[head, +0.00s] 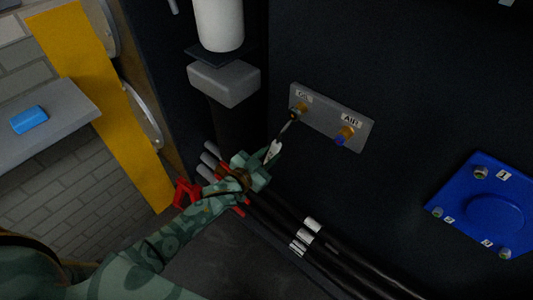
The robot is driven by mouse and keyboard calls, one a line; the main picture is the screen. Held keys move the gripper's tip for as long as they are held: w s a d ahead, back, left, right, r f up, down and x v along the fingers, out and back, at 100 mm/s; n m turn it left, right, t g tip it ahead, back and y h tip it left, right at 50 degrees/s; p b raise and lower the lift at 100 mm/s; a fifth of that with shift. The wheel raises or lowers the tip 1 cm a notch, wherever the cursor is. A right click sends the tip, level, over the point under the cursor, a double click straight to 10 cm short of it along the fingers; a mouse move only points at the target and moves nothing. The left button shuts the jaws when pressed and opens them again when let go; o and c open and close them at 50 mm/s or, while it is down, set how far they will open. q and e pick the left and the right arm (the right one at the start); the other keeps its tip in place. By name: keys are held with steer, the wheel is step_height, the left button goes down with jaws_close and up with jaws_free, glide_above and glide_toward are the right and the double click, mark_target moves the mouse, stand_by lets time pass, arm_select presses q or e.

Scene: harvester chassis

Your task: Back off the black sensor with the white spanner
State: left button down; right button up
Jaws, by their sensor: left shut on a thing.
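My left gripper (258,168) is shut on the white spanner (273,150), below and left of a grey plate (325,117). The spanner's dark shaft points up and right to the black sensor (294,114), which sits at the brass fitting under the "OIL" label. The spanner's tip appears to be at the sensor, but I cannot tell whether it is seated around it. A second brass fitting with a blue sensor (340,139) sits under the "AIR" label on the same plate. My right gripper is not in view.
A blue panel (489,207) with numbered fittings is at the right. Black hoses (330,262) with light clamps run along below. A red part (186,193) lies beside my left wrist. A white cylinder (218,24) stands above.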

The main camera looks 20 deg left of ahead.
arm_select(q)
steer(key=shift+s+d+f+n+h+p, duration=0.15)
steer(key=shift+s+d+n+p, duration=0.1)
steer(key=shift+d+n, duration=0.35)
steer(key=shift+s+d+f+n+h+p, duration=0.15)
steer(key=shift+d+n, duration=0.25)
steer(key=shift+d, duration=0.4)
steer(key=shift+r, duration=0.1)
steer(key=shift+s+d+r+n+p, duration=0.1)
steer(key=shift+s+d+n+p, duration=0.25)
steer(key=shift+d+n, duration=0.35)
steer(key=shift+s+d+n+p, duration=0.3)
steer(key=shift+d+n, duration=0.2)
steer(key=shift+d, duration=0.4)
steer(key=shift+s+d+r+n+h+p, duration=0.15)
steer(key=shift+d+n+p, duration=0.2)
steer(key=shift+d, duration=0.2)
steer(key=shift+s+d+r+n+h+p, duration=0.1)
steer(key=shift+s+d+r+n+p, duration=0.15)
steer(key=shift+d+n, duration=0.25)
steer(key=shift+s+d+r+n+h+p, duration=0.1)
steer(key=shift+d+n+p, duration=0.25)
steer(key=shift+d, duration=0.2)
